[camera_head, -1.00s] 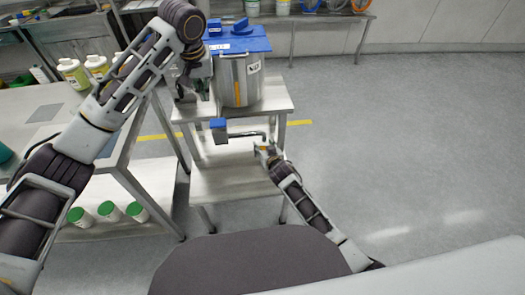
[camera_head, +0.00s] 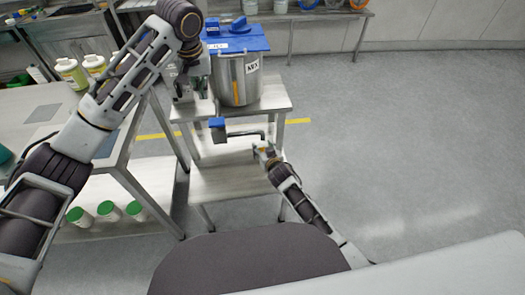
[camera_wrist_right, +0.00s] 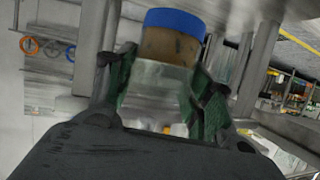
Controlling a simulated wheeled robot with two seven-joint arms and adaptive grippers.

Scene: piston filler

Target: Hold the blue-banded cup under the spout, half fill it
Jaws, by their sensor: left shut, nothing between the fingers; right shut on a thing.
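The steel hopper (camera_head: 238,80) with a blue lid (camera_head: 235,44) stands on a steel stand. Below its front is a grey block with a blue top (camera_head: 217,124), and a thin metal pipe (camera_head: 246,134) runs from it to the right. My right gripper (camera_head: 263,151) is at the pipe's right end. In the right wrist view, which looks upside down, it is shut on a clear cup (camera_wrist_right: 155,82) with a blue band (camera_wrist_right: 174,21). Brown contents (camera_wrist_right: 170,46) show beside the band, with the clear part beyond. My left gripper (camera_head: 190,94) is shut and empty, left of the hopper.
A steel table (camera_head: 55,110) stands at the left with bottles on top and several green-lidded jars on its lower shelf. The stand's lower shelf (camera_head: 235,180) looks bare. Open floor (camera_head: 390,130) lies to the right.

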